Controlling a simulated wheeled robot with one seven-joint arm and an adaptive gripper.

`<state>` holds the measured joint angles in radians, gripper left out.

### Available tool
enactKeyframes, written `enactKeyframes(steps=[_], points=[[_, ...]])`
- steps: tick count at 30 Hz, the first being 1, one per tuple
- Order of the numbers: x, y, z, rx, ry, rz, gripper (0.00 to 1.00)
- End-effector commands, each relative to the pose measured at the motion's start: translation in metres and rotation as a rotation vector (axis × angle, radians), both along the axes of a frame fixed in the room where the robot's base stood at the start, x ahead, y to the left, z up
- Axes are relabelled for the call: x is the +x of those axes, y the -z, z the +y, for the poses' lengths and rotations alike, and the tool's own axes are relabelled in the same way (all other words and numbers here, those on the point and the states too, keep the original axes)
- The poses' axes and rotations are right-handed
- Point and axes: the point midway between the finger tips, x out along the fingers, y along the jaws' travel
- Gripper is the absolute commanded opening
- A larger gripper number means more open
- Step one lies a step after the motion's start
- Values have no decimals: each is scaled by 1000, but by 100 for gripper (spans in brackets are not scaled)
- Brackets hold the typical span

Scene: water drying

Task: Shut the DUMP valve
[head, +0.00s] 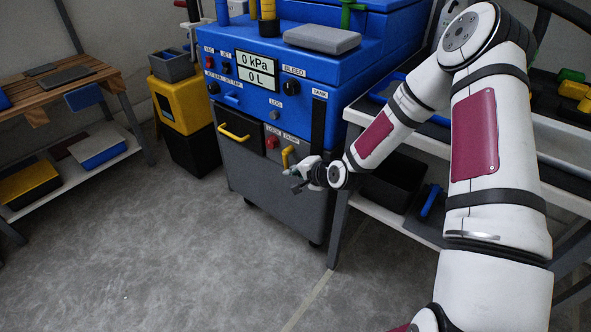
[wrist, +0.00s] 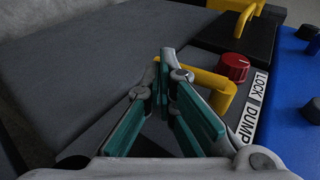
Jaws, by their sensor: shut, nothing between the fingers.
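The DUMP valve is a yellow lever (head: 288,157) on the grey lower front of the blue machine, under the DUMP label (head: 291,138). In the head view the lever hangs down from its mount. In the wrist view the yellow lever (wrist: 217,88) shows just behind and right of my fingers, beside the DUMP label (wrist: 240,130). Whether a finger touches the lever I cannot tell.
A red LOCK knob (head: 271,143) sits left of the lever; it also shows in the wrist view (wrist: 233,67). A yellow drawer handle (head: 234,131) is further left. A grey bench (head: 352,118) stands close on the right. The floor (head: 190,240) in front is clear.

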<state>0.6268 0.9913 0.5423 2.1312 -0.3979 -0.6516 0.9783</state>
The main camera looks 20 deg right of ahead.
Motion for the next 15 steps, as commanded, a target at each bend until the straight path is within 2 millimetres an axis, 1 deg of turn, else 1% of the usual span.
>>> enactKeyframes(steps=[15], points=[[5, 2, 2, -1, 1, -5, 0]])
